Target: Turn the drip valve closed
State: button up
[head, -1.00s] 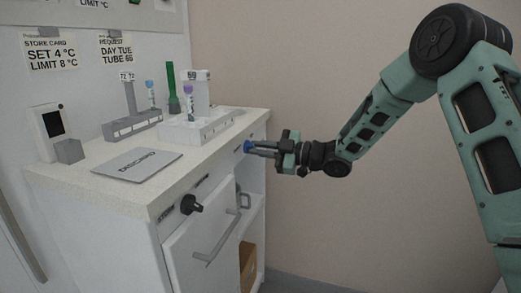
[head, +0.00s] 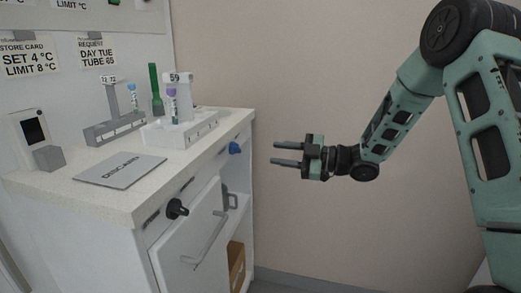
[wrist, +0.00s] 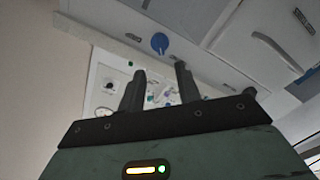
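A blue knob (head: 235,148) sits on the cabinet's front face near its right end, just under the counter edge. It also shows in the wrist view (wrist: 159,43), ahead of my fingertips. A black knob (head: 177,208) sits on the same face, further left. The labels near the knobs are too small to read, so I cannot tell for sure which is the drip valve or how it is set. My gripper (head: 273,153) is open and empty, to the right of the blue knob and clear of it. Its two fingers (wrist: 160,72) are apart.
The counter (head: 62,193) holds a white tube rack (head: 190,131), a grey rack (head: 113,132) and a grey DISCARD mat (head: 120,170). A cabinet door with a bar handle (head: 205,241) is below. Free space lies between my gripper and the cabinet.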

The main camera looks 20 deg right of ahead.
jog(key=v, duration=0.7)
dwell(0.3)
